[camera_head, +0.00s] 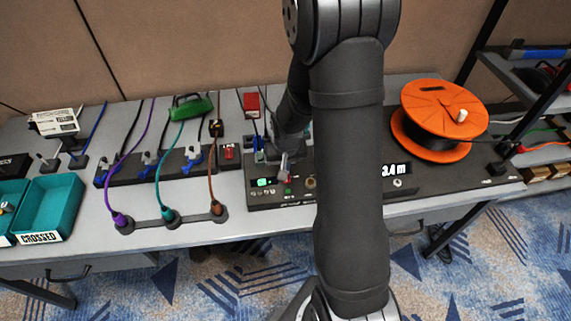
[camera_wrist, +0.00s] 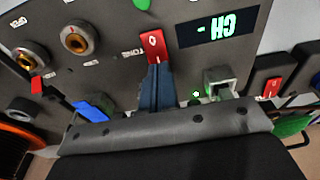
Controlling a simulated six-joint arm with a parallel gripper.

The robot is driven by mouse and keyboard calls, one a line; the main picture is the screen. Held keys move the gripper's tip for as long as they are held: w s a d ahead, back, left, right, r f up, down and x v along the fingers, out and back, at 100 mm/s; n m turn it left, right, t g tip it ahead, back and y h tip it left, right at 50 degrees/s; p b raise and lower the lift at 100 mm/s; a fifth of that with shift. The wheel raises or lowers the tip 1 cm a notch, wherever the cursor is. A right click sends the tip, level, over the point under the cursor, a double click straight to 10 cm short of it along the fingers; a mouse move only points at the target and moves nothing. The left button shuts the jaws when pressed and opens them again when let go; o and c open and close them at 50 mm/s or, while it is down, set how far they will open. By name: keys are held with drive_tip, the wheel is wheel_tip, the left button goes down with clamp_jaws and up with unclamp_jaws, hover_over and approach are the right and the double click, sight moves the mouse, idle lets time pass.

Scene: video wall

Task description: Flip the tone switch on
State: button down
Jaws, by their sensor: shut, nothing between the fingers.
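My gripper (camera_wrist: 155,70) is shut and empty. Its fingertips are right at the switch's lower edge; I cannot tell whether they touch it. In the head view my gripper (camera_head: 284,174) is over the left part of the tester box (camera_head: 430,182), and it and the arm hide much of the switch area.
Yellow-ringed sockets (camera_wrist: 76,40) are beside the switch, and a black-framed red rocker (camera_wrist: 271,88) is at right. An orange cable reel (camera_head: 440,115) stands on the box's right. Teal bins (camera_head: 52,205) and cabled sockets (camera_head: 165,218) are to the left.

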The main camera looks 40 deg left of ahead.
drive_tip(key=shift+f+h, duration=0.25)
drive_tip(key=shift+h, duration=0.05)
drive_tip(key=shift+s+d+r, duration=0.3)
drive_tip(key=shift+s+d, duration=0.15)
drive_tip(key=shift+r, duration=0.1)
idle(0.4)
wheel_tip(320, 180, up, 14)
drive_tip(key=w+a, duration=0.1)
drive_tip(key=shift+w+a, duration=0.25)
drive_tip(key=shift+f, duration=0.3)
